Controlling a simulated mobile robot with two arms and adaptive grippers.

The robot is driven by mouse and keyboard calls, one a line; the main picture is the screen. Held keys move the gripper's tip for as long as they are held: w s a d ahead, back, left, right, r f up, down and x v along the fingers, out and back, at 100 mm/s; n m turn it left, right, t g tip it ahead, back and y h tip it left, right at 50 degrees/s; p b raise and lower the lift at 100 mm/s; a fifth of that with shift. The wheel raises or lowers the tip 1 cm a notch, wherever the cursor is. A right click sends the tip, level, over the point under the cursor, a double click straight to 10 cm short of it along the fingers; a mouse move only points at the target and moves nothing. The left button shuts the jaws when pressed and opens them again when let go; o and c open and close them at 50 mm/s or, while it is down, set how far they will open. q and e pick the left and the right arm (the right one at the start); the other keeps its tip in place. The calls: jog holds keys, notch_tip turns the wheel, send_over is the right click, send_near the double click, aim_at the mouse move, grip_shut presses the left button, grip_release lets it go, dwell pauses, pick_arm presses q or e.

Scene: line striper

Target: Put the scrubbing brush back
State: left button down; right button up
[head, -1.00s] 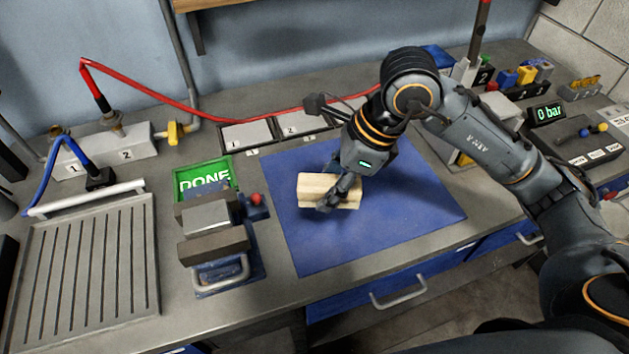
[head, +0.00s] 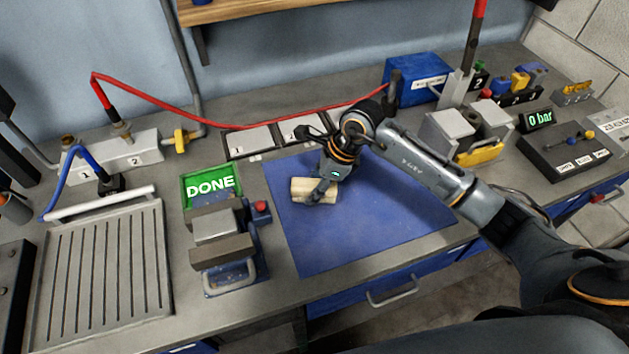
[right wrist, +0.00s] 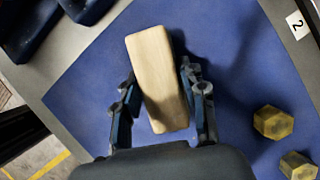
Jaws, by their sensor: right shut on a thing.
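The scrubbing brush shows as a pale wooden block (head: 302,190) over the left part of the blue mat (head: 385,225). My right gripper (head: 321,191) is shut on it. In the right wrist view the block (right wrist: 157,75) lies lengthwise between the two fingers (right wrist: 160,100), one along each side. Its bristles are not visible. I cannot tell whether the block touches the mat or is just above it. My left gripper is not in view.
A vise (head: 222,240) and a green DONE display (head: 210,186) stand left of the mat. A ribbed drain tray (head: 100,260) is farther left. Numbered plates (head: 250,140) line the mat's back edge. Yellow hexagonal pieces (right wrist: 273,122) sit near the gripper. The mat's front right is clear.

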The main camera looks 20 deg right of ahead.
jog(key=shift+f, duration=0.1)
jog(key=o, duration=1.2)
jog(key=shift+r, duration=0.25)
jog(key=b+v, duration=0.2)
jog(key=v, duration=0.8)
jog(key=shift+d+r+b, duration=0.2)
jog(key=shift+b, duration=0.15)
jog(key=shift+s+d+r, duration=0.1)
jog(key=shift+d+r, duration=0.1)
jog(key=shift+r, duration=0.4)
